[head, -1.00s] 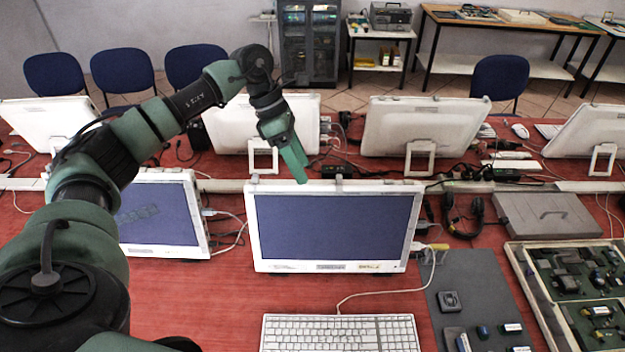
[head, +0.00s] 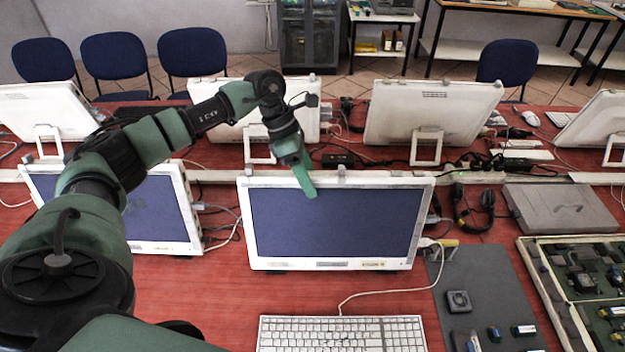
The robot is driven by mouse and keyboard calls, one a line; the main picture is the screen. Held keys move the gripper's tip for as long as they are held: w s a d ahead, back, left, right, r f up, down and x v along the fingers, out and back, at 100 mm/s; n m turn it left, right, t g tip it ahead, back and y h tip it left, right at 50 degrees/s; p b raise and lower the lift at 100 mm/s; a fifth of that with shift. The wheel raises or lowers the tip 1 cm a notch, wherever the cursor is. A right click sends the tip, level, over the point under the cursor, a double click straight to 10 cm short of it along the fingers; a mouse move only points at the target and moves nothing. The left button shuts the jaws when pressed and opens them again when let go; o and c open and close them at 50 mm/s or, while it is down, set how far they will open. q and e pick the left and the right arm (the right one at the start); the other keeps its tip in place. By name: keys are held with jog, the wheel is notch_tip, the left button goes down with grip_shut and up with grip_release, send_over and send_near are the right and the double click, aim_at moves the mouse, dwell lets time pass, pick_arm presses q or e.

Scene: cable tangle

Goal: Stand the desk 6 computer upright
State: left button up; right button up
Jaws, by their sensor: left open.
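A white all-in-one computer (head: 335,215) with a dark blue screen is in the middle of the front row, its screen facing me. It looks raised on its lower edge; its exact lean is hard to judge. No desk number is readable, so I cannot tell which computer is desk 6's. My left gripper (head: 305,180) is open at this computer's top edge, left of middle, its fingers pointing down and overlapping the top of the screen. One finger largely hides the other, and contact cannot be told. My right gripper is not in view.
A keyboard (head: 342,333) lies in front of the computer, with a cable between them. Another computer (head: 152,210) is at left, partly behind my arm. White computers (head: 428,112) stand behind. A grey mat (head: 478,270), headphones (head: 474,212) and a parts case (head: 535,275) are at right.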

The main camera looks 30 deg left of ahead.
pick_arm(q)
jog(key=shift+x, duration=1.25)
jog(key=shift+w+a, duration=0.1)
jog(key=shift+c, duration=0.4)
jog(key=shift+r, duration=0.1)
grip_shut()
